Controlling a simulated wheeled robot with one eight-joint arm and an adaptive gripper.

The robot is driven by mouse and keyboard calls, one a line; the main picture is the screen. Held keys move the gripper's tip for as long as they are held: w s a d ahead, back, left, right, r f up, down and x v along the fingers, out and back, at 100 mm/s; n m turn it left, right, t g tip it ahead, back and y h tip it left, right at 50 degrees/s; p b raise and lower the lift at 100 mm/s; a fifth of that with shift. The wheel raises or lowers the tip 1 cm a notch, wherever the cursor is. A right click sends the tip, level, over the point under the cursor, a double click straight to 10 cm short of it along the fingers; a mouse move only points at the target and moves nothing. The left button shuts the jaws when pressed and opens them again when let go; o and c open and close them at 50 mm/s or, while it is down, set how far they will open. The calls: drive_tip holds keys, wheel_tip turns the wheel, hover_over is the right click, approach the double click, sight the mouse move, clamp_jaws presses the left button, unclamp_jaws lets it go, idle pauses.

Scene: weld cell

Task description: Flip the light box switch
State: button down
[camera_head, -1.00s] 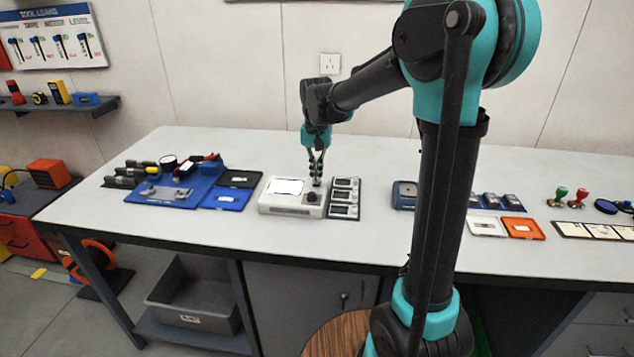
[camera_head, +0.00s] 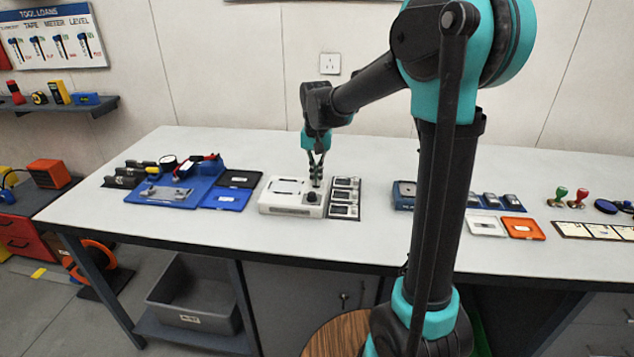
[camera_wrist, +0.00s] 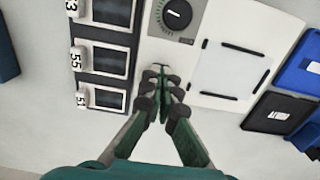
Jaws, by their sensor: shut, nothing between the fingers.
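The light box (camera_head: 280,208) is a low white case on the bench, with a pale panel (camera_head: 288,187) held by dark clips and a black round knob (camera_head: 311,197) at its right front. The panel looks dull white, not glowing. In the wrist view the panel (camera_wrist: 233,68) and knob (camera_wrist: 177,14) show clearly. My gripper (camera_head: 317,182) points down over the box's right rear part, its fingers shut and empty. In the wrist view, a small dark part shows at the fingertips (camera_wrist: 160,78); the fingers largely hide the switch area, so contact cannot be told.
A blue device (camera_head: 404,194) stands further right. The bench behind the box is clear.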

drive_tip(key=shift+r, duration=3.45)
drive_tip(key=shift+s, duration=0.15)
